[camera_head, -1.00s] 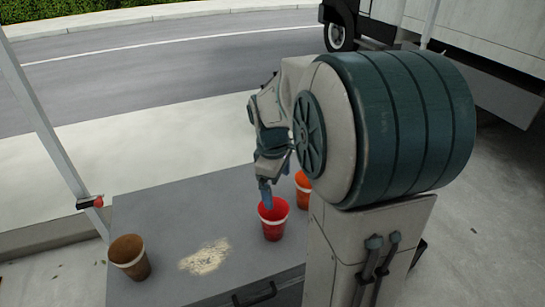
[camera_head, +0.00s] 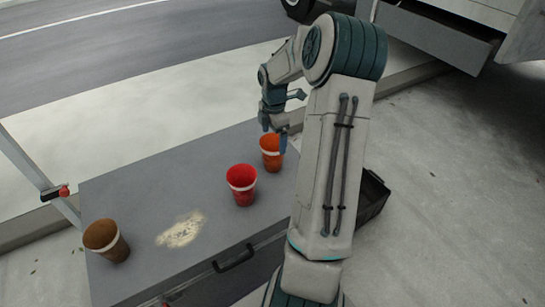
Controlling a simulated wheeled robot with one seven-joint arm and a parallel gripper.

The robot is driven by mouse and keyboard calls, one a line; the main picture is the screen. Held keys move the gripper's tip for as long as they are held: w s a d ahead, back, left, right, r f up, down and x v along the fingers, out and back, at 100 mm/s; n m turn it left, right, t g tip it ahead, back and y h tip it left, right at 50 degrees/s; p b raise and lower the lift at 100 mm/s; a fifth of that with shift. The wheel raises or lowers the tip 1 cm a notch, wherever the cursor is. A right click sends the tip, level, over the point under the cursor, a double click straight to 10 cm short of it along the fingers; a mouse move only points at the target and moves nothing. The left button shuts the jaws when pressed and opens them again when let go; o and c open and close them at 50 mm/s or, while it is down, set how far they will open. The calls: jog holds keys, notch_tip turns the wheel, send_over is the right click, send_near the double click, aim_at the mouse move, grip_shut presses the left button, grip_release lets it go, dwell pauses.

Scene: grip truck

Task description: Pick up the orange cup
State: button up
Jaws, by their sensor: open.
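The orange cup (camera_head: 269,160), with a white band, stands upright on the grey chest top (camera_head: 150,185) near its right end. My gripper (camera_head: 275,142) points down at the orange cup, with its fingers at the cup's upper part; one finger overlaps the cup's right edge in the picture. The gripper is open. I cannot tell whether the fingers touch the cup or straddle its rim. A red cup (camera_head: 242,190) with a white band stands just to the left and nearer. A brown cup (camera_head: 112,252) stands at the chest's front left.
A pale stain (camera_head: 181,230) lies on the chest top between the brown and red cups. A dark handle (camera_head: 235,258) is on the chest's front. A dark crate (camera_head: 374,197) is on the ground at right. A metal post (camera_head: 35,168) rises at left. A truck (camera_head: 440,30) stands behind.

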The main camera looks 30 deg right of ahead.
aim_at(273, 149)
jog(key=f, duration=0.3)
jog(key=f+b, duration=0.1)
jog(key=f, duration=0.2)
jog(key=shift+w+f, duration=0.2)
jog(key=shift+f, duration=0.15)
jog(key=c, duration=1.1)
